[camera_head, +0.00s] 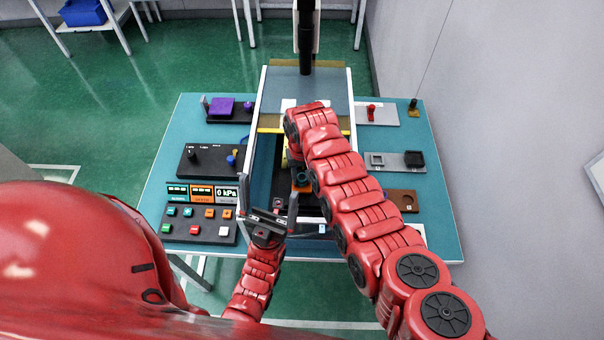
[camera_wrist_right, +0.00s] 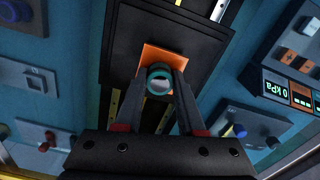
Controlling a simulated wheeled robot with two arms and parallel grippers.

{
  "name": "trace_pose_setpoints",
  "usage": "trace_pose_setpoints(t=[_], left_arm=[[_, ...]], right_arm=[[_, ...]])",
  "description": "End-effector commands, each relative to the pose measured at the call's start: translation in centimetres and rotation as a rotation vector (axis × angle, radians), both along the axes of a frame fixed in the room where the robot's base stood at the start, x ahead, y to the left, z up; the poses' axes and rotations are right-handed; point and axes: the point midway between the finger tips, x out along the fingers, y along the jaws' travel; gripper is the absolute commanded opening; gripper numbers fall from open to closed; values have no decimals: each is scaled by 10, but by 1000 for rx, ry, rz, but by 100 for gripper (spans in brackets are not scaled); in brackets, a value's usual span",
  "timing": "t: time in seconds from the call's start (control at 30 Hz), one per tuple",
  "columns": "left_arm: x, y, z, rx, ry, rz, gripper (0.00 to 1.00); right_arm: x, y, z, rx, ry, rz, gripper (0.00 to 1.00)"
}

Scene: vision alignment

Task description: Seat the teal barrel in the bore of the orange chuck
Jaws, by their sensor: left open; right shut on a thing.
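The teal barrel (camera_wrist_right: 159,70) is a short round piece with a light end face, seen end-on in the right wrist view. My right gripper (camera_wrist_right: 159,80) is shut on it, one finger at each side. The orange chuck (camera_wrist_right: 165,54) shows as an orange square behind the barrel, on a dark plate. The barrel overlaps the chuck and covers its bore, so I cannot tell whether it is in the bore or above it. My left gripper (camera_head: 268,200) is open and empty at the near side of the central fixture.
A control panel (camera_head: 198,229) with buttons and a display reading 0 kPa stands left on the teal table (camera_head: 438,215). A purple block (camera_head: 221,106) sits at the back left. Several small fixtures line the right side, including a brown plate (camera_head: 402,201). A dark column rises behind.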

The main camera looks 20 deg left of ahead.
Motion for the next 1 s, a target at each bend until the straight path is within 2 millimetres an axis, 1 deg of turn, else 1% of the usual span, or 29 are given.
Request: trace_pose_setpoints(t=[0.17, 0.2, 0.33, 0.63, 0.73, 0.87, 0.97, 1.0], left_arm=[[0, 0, -1, 0, 0, 0, 100], [0, 0, -1, 0, 0, 0, 100], [0, 0, -1, 0, 0, 0, 100], [0, 0, -1, 0, 0, 0, 100], [0, 0, -2, 0, 0, 0, 100], [0, 0, -7, 0, 0, 0, 100], [0, 0, -11, 0, 0, 0, 100], [0, 0, -16, 0, 0, 0, 100]], right_arm=[[0, 0, 0, 2, -1, 0, 0], [0, 0, 0, 1, 0, 0, 45], [0, 0, 0, 1, 0, 0, 68], [0, 0, 0, 1, 0, 0, 68], [1, 1, 3, 2, -2, 0, 68], [2, 1, 13, 4, -5, 0, 68], [2, 1, 26, 7, -6, -1, 68], [1, 1, 32, 5, -4, -1, 68]])
